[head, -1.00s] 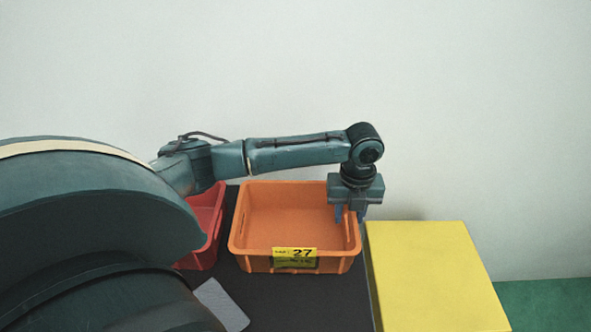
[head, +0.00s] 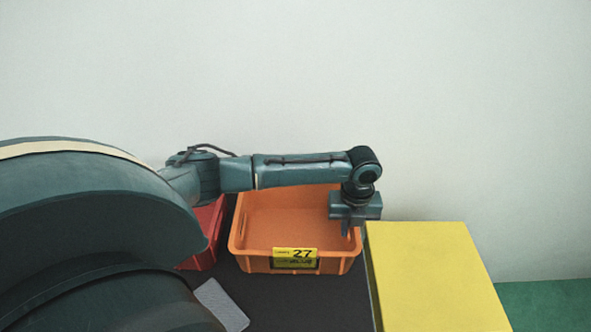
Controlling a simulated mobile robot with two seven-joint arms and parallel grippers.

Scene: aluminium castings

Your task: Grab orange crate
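The orange crate (head: 262,262) stands upright on the dark table, with a yellow label marked 27 on its front. It looks empty. My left gripper (head: 350,230) points down at the crate's right wall. One finger shows on the inside of that wall, close against it; the other finger is hidden at the wall's outer side. The gripper appears shut on the right rim. The gripper body covers part of that rim. My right gripper is not in view.
A red crate (head: 207,245) stands just left of the orange one, partly hidden behind my arm. A yellow block (head: 435,275) lies close on the right. A grey flat piece (head: 221,304) lies on the dark table (head: 300,303) in front. A plain wall is behind.

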